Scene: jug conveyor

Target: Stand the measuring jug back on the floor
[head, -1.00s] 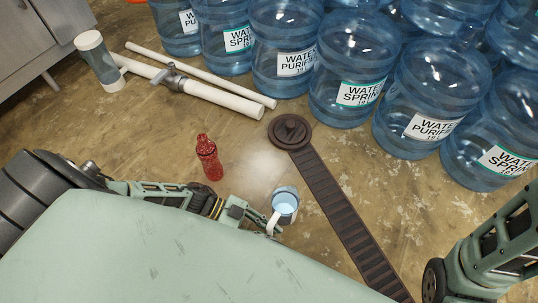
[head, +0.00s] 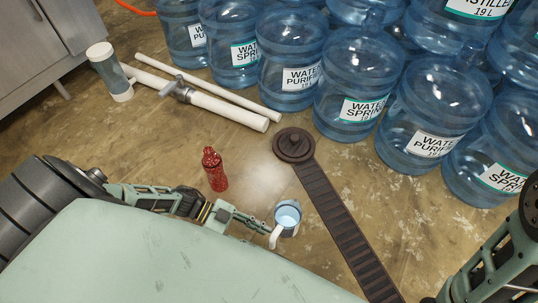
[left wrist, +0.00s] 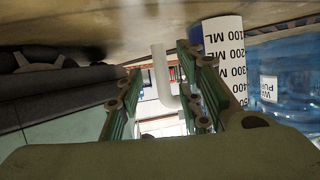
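The measuring jug (head: 288,213) is a small clear jug with a white handle (head: 275,236), low over the floor just left of the dark strip. In the left wrist view, which is upside down, its white scale (left wrist: 226,62) reads with 100 ML nearest the floor, so the jug is upright. I cannot tell whether its base touches the floor. My left gripper (head: 262,228) is at the handle side of the jug. In the left wrist view the handle (left wrist: 163,78) shows between the spread fingers, with a gap beside it. My right gripper is out of view.
A red bottle (head: 214,169) stands left of the jug. A dark ribbed strip with a round end (head: 337,220) lies to its right. Large water bottles (head: 345,95) line the back.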

